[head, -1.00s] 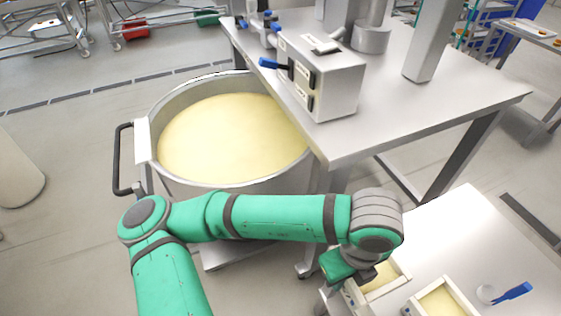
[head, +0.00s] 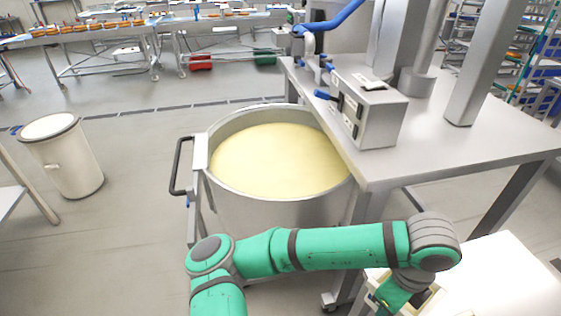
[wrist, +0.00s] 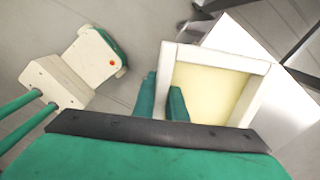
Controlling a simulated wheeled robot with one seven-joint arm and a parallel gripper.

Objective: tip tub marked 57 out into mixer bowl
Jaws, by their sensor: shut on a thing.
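The mixer bowl (head: 265,212) is a large steel bowl with pale yellow dough or batter inside, left of centre in the head view. My gripper (wrist: 162,100) is shut on the left wall of a whitish tub (wrist: 220,57), one finger on each side of the wall. The tub looks upright and holds a flat pale yellow filling. In the head view my gripper (head: 398,298) is low at the right, and part of the tub (head: 372,281) shows beside it. No number is readable on it. I cannot tell whether the tub is clear of the surface below.
A white-topped table (head: 500,275) lies at the lower right. A steel bench (head: 440,150) with a control box (head: 375,115) overhangs the bowl's right side. A black handle (head: 177,165) stands out at the bowl's left. A lidded bin (head: 65,160) stands further left, with open floor between.

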